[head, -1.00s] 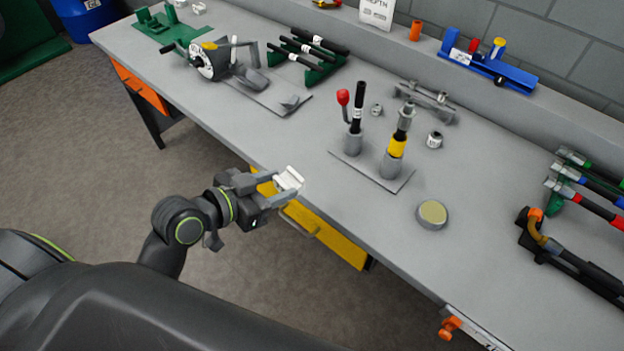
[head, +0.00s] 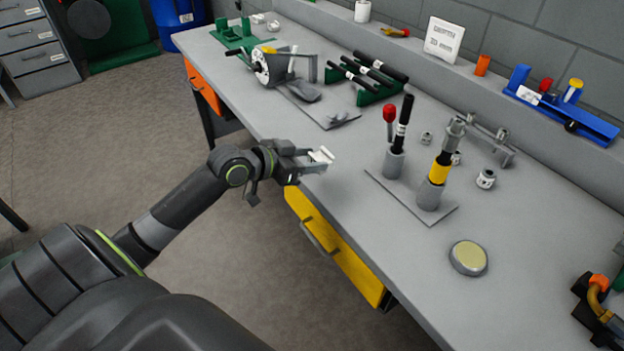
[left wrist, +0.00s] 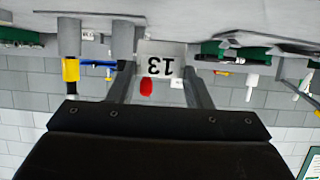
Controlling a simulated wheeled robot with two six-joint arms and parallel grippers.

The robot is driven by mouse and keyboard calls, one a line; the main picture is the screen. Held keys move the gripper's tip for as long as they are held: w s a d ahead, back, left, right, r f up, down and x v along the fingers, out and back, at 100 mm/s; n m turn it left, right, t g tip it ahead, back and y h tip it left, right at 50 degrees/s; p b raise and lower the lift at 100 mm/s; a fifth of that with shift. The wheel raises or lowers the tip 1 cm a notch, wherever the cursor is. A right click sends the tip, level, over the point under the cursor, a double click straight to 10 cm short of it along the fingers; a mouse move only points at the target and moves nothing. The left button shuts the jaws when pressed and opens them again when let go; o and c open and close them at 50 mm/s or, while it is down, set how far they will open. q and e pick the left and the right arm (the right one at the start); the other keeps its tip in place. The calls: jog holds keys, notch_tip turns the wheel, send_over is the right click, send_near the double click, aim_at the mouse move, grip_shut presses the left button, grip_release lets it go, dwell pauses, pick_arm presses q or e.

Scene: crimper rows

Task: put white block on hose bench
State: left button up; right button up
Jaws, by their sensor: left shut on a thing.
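The white block (head: 322,155) is between the fingers of my left gripper (head: 317,161) in the head view. In the left wrist view the block (left wrist: 160,62) shows a face marked 13, upside down, with a finger on each side. My left gripper is shut on it and appears to hold it above the front edge of the long grey hose bench (head: 390,262). The gap between block and bench top is hard to judge.
A plate with two grey posts, a red-knobbed lever (head: 389,114) and a yellow-banded tool (head: 438,172) stands right of the gripper. A round tin (head: 468,258) lies nearer. A crimper with a dial (head: 263,67) and a green rack (head: 376,92) stand farther back. The front bench top is clear.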

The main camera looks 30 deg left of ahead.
pick_arm(q)
jog(key=shift+f, duration=2.65)
jog(key=shift+b, duration=0.35)
jog(key=o, duration=1)
jog(key=shift+f, duration=0.1)
